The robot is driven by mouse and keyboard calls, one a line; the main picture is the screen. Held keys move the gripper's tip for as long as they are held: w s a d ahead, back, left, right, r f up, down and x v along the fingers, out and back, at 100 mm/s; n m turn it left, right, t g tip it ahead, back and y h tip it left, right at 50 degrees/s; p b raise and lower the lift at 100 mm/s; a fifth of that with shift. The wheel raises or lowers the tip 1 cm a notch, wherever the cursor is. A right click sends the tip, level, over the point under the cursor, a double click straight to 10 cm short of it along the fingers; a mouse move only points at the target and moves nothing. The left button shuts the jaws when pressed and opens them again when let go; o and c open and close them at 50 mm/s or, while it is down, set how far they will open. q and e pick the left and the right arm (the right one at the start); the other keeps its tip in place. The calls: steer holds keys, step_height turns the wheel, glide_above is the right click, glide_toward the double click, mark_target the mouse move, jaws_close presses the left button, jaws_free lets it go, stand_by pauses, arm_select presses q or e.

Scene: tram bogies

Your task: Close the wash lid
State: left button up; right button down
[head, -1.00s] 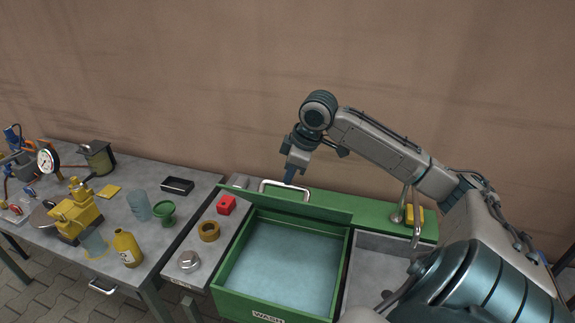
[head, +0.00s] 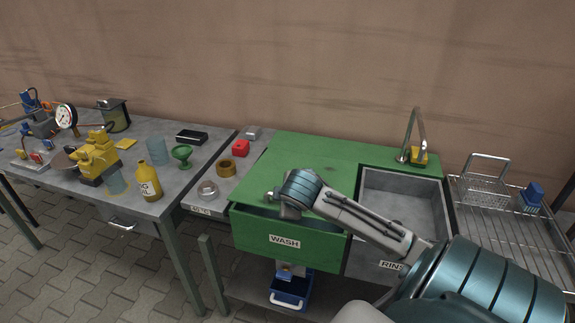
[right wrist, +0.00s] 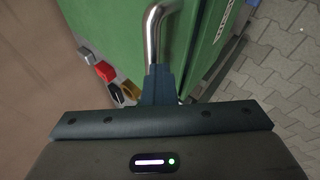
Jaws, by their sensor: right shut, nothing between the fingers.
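The green wash lid (head: 300,158) now lies over the wash basin (head: 270,247), whose front carries a WASH label. A dark gap shows between the lid's front edge and the basin front, so the lid looks slightly raised there. My right arm reaches over the lid's front, and its wrist hides the fingers in the head view. In the right wrist view my right gripper (right wrist: 158,82) is shut, its fingers at the end of the metal lid handle (right wrist: 155,38), with nothing held. The lid (right wrist: 115,30) also shows there. My left gripper is out of view.
The rinse basin (head: 402,205) with a tap (head: 415,135) is right of the lid, then a wire rack (head: 515,225). A red block (head: 240,148) and brass ring (head: 226,168) sit on the left ledge. A cluttered grey table (head: 205,160) stands farther left.

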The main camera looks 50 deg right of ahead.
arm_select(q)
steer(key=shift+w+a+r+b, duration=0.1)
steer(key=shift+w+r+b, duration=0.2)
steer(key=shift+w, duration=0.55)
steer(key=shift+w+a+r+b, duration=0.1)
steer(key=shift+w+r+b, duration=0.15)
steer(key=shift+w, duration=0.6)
arm_select(e)
steer(key=shift+s+a+f, duration=0.1)
steer(key=shift+a+f, duration=0.05)
steer(key=shift+f, duration=0.9)
steer(key=shift+s+a+f, duration=0.1)
steer(key=shift+a+f, duration=0.05)
steer(key=shift+f, duration=0.9)
